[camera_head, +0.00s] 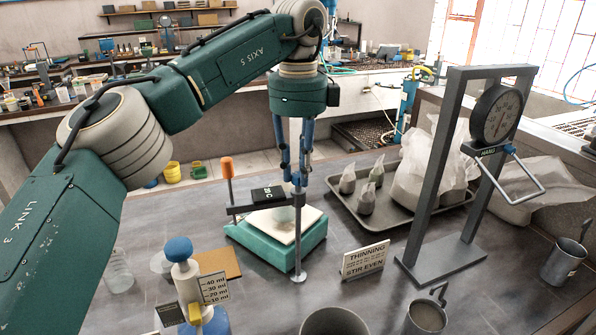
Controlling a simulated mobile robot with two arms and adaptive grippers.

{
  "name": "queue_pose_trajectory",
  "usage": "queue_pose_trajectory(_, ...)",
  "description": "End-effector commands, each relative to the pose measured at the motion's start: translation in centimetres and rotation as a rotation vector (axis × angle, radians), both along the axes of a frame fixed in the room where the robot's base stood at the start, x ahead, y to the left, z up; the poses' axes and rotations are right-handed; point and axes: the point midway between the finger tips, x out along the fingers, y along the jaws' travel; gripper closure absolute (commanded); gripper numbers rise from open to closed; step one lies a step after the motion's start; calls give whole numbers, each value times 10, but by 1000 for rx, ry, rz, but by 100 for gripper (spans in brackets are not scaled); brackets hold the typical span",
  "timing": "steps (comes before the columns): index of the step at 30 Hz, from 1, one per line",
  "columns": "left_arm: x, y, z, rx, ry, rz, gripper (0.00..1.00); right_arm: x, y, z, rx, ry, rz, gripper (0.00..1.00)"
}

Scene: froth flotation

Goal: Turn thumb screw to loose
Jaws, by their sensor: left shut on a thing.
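A green-based device (262,243) with a white plate stands on the dark table. A dark crossbar with a small black box (267,196) runs above the plate. A rod with an orange knob (227,167) rises at the bar's left end. A thin metal post (299,245) with a round foot stands at its right end. My left gripper (298,182) points down over this post, its blue-grey fingers shut at the post's top. The thumb screw seems to be between the fingers, which hide most of it. My right gripper is not in view.
A tray (398,217) with several small bags and a larger pale bag stands behind right. A hanging dial scale (497,113) on a grey frame is at right. A sign (365,260), metal cups (427,315) and a blue-capped bottle (180,250) stand in front.

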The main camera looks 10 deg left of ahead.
Motion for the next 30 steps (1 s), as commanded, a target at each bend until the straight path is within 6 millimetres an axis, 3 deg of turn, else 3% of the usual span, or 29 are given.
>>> queue_pose_trajectory(20,2,0,4,-3,-11,67,100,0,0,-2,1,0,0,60)
queue_pose_trajectory(21,2,0,4,-3,-11,67,75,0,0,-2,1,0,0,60)
queue_pose_trajectory(23,2,0,4,-2,-10,66,63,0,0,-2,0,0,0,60)
queue_pose_trajectory(30,1,0,2,-1,-5,64,60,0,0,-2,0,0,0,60)
